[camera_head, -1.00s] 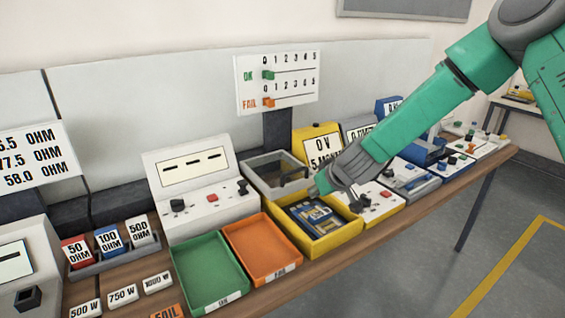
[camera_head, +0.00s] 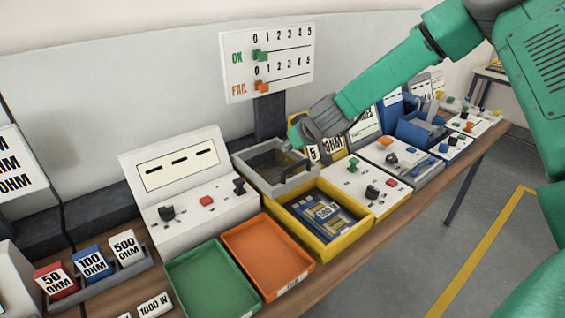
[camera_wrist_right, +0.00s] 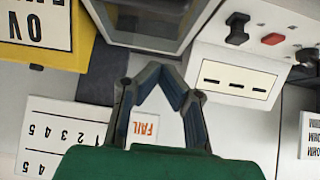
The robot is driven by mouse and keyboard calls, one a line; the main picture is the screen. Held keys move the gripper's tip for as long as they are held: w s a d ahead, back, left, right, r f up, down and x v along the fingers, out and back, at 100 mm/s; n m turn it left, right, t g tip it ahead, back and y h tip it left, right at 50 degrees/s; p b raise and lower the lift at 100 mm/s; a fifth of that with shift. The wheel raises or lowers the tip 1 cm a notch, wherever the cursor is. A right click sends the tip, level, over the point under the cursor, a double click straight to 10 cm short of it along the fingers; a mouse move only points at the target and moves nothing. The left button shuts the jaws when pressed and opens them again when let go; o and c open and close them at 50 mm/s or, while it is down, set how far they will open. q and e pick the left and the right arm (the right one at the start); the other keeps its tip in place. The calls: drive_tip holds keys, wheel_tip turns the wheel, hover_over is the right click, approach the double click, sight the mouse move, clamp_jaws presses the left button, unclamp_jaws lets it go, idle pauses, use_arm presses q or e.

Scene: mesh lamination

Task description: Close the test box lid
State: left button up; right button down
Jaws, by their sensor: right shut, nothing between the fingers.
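I cannot tell the exact angle of the lid. My right gripper (camera_head: 297,135) is shut and empty, just above the back right corner of the box. In the wrist view, its fingertips (camera_wrist_right: 160,72) meet close to the frame's edge; contact is not clear. My left gripper is not in view.
A yellow tray (camera_head: 328,258) with a blue circuit device stands in front of the box. Green (camera_head: 210,280) and orange (camera_head: 268,255) trays lie to its left. A white meter (camera_head: 178,168) and a counter board (camera_head: 268,62) stand close by. More instruments line the bench at right.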

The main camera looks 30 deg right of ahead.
hover_over(276, 173)
wheel_tip(276, 173, down, 6)
drive_tip(key=shift+w+r, duration=0.1)
drive_tip(key=shift+r, duration=0.05)
drive_tip(key=s, duration=0.3)
drive_tip(key=shift+d+f, duration=0.1)
drive_tip(key=shift+f, duration=0.1)
drive_tip(key=shift+s+d+f, duration=0.1)
drive_tip(key=shift+s, duration=0.3)
drive_tip(key=shift+s+d+f+p, duration=0.1)
drive_tip(key=shift+s+f+p, duration=0.1)
drive_tip(key=shift+p, duration=0.1)
drive_tip(key=shift+a+r, duration=0.1)
drive_tip(key=shift+a, duration=0.1)
drive_tip(key=shift+s, duration=0.1)
